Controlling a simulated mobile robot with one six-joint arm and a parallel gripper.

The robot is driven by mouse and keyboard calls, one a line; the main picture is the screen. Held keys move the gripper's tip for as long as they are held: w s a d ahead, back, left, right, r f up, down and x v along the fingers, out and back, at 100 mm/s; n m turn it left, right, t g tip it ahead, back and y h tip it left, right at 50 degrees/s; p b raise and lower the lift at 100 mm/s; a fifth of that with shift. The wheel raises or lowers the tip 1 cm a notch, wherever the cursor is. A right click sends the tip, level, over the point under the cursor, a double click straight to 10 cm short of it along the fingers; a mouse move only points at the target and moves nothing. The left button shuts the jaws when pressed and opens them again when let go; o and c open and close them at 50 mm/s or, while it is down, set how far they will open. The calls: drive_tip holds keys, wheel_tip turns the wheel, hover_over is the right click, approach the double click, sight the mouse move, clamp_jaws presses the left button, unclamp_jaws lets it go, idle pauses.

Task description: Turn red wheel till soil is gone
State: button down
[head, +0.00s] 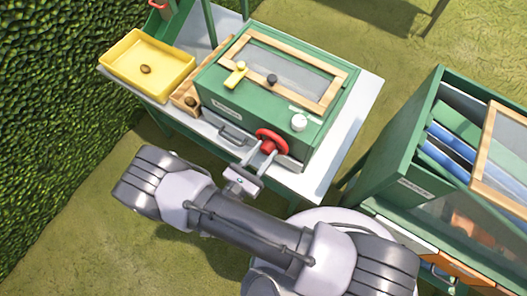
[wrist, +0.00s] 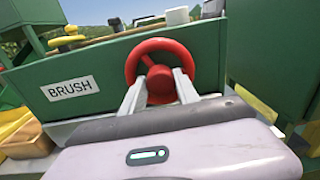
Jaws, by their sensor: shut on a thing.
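The red wheel (head: 272,139) is on the front of a green box machine (head: 222,91) with a glass-topped, wood-framed lid. My gripper (head: 262,160) reaches the wheel from the front, its fingers shut on it. In the wrist view the red wheel (wrist: 161,68) stands upright above my gripper (wrist: 160,82), with the two fingertips at its lower middle, around the hub. A "BRUSH" label (wrist: 70,87) is on the green front to the left. I cannot make out any soil through the lid's pane (head: 285,68).
A yellow tray (head: 125,77) with a brown lump (head: 145,69) stands left of the machine, beside a small wooden box (head: 180,101). A white knob (head: 299,122) and a yellow handle (head: 235,75) are on top. A green cabinet (head: 392,150) stands close on the right; a hedge (head: 50,120) is at left.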

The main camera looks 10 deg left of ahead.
drive_tip(key=m+b, duration=0.1)
drive_tip(key=m, duration=0.6)
drive_tip(key=shift+m+b, duration=0.3)
drive_tip(key=shift+b, duration=0.05)
drive_tip(key=m+b, duration=0.2)
drive_tip(key=m, duration=0.5)
drive_tip(key=shift+d+f+y, duration=0.1)
drive_tip(key=shift+y, duration=0.2)
drive_tip(key=m+b, duration=0.1)
drive_tip(key=m, duration=0.2)
drive_tip(key=shift+m, duration=0.3)
drive_tip(key=m+b, duration=0.2)
drive_tip(key=m, duration=0.1)
drive_tip(key=shift+f, duration=0.15)
drive_tip(key=m+b, duration=0.3)
drive_tip(key=m, duration=0.1)
drive_tip(key=shift+m, duration=0.3)
drive_tip(key=shift+m+b, duration=0.95)
drive_tip(key=shift+m, duration=0.15)
